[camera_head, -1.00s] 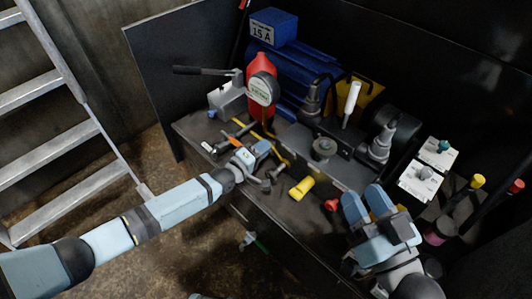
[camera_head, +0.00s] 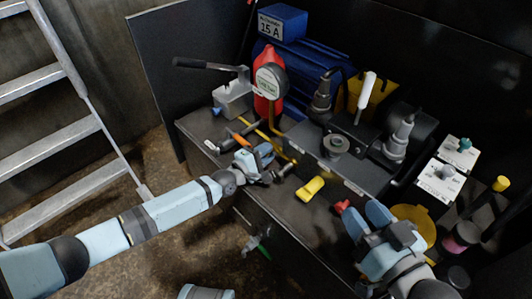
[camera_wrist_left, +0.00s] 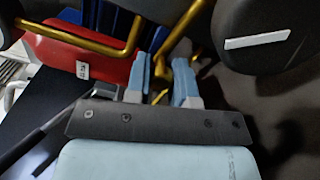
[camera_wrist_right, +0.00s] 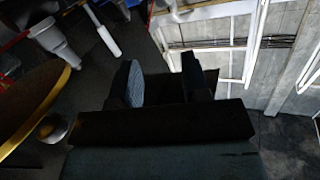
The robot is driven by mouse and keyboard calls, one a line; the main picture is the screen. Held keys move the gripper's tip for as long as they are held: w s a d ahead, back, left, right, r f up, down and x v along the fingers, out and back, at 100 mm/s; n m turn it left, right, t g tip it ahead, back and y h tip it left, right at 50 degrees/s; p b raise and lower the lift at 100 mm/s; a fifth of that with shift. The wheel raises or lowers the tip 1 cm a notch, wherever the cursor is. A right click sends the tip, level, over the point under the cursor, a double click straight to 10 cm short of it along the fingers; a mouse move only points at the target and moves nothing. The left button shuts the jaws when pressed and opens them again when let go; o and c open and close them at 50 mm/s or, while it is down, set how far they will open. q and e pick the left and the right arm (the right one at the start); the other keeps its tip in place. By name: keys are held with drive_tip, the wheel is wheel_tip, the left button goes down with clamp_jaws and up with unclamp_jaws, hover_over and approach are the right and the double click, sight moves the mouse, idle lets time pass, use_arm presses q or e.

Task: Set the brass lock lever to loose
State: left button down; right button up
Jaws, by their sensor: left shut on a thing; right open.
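My left gripper (camera_head: 262,160) is low at the front left of the black bench, near the brass pipework below the red bottle. In the left wrist view its two pale blue fingers (camera_wrist_left: 170,85) are closed around a small brass piece (camera_wrist_left: 160,97), which looks like the brass lock lever. The fingers hide most of it, and its setting cannot be read. My right gripper (camera_head: 380,222) is over the right part of the bench, open and empty. Its spread fingers (camera_wrist_right: 158,85) show in the right wrist view.
A yellow-handled part (camera_head: 310,188) and a red knob (camera_head: 342,206) lie between my grippers. A yellow disc (camera_head: 428,222) is close beside my right gripper. The red bottle (camera_head: 268,85) with a gauge and a grey hand pump (camera_head: 232,98) stand behind my left gripper. A ladder (camera_head: 70,120) stands left.

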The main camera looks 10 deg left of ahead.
use_arm(q)
drive_tip(key=c, duration=1)
unclamp_jaws()
drive_tip(key=p+v, duration=0.1)
drive_tip(key=v, duration=0.3)
drive_tip(key=shift+s+a+r+p, duration=0.1)
drive_tip(key=shift+s+a+p, duration=0.1)
drive_tip(key=shift+p, duration=0.2)
drive_tip(key=p+v, duration=0.2)
drive_tip(key=v, duration=0.7)
drive_tip(key=shift+s, duration=0.2)
use_arm(e)
drive_tip(key=shift+m+t, duration=0.5)
drive_tip(key=shift+t, duration=0.3)
drive_tip(key=r, duration=0.4)
drive_tip(key=shift+s+r, duration=0.2)
drive_tip(key=shift+r, duration=0.05)
use_arm(q)
drive_tip(key=shift+a, duration=0.1)
use_arm(e)
drive_tip(key=shift+s+f, duration=0.1)
